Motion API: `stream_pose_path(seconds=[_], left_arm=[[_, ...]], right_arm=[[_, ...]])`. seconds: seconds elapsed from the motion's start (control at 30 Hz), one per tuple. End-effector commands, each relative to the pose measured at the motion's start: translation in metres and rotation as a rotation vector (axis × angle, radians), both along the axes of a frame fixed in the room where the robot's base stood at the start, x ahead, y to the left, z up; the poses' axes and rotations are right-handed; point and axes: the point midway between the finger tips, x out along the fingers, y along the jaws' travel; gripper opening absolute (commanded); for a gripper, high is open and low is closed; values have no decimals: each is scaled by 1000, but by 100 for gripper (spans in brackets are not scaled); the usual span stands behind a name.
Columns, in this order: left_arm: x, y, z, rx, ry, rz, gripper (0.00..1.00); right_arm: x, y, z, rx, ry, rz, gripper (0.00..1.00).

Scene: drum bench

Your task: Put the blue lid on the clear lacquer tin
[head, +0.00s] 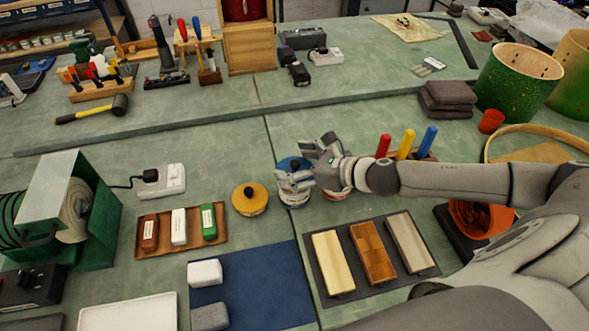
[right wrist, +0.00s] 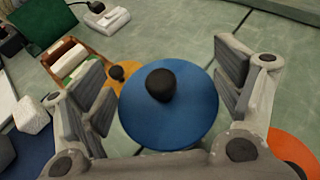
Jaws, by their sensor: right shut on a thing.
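The blue lid (right wrist: 175,112) has a black knob and lies between the fingers of my right gripper (right wrist: 168,100), which is shut on it. In the head view the lid (head: 288,163) is partly hidden by my right gripper (head: 296,178). A tin (head: 295,200) with a pale and blue side shows directly below the lid and fingers. I cannot tell whether the lid rests on this tin or is held just above it. The tin's inside is hidden. My left gripper is not in view.
A tin with an orange-yellow lid (head: 250,198) stands just left. Another tin (head: 336,193) is mostly hidden behind my right gripper; an orange-red top (right wrist: 296,150) shows in the wrist view. A wooden tray (head: 181,244) and a dark tray of blocks (head: 345,295) lie nearer.

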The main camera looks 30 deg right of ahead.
Motion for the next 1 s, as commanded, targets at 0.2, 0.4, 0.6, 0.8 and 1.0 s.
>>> stream_pose_path(seconds=[0.2, 0.4, 0.6, 0.8, 1.0], left_arm=[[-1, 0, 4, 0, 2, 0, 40], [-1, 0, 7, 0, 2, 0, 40], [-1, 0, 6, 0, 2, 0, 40], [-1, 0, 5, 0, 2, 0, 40], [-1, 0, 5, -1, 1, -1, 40]], right_arm=[[4, 0, -23, 5, 7, -2, 63], [5, 0, -37, 1, 2, 1, 63], [5, 0, -37, -1, 1, 0, 63], [5, -1, -39, -1, 1, 0, 93], [5, -1, -39, 0, 1, 0, 100]])
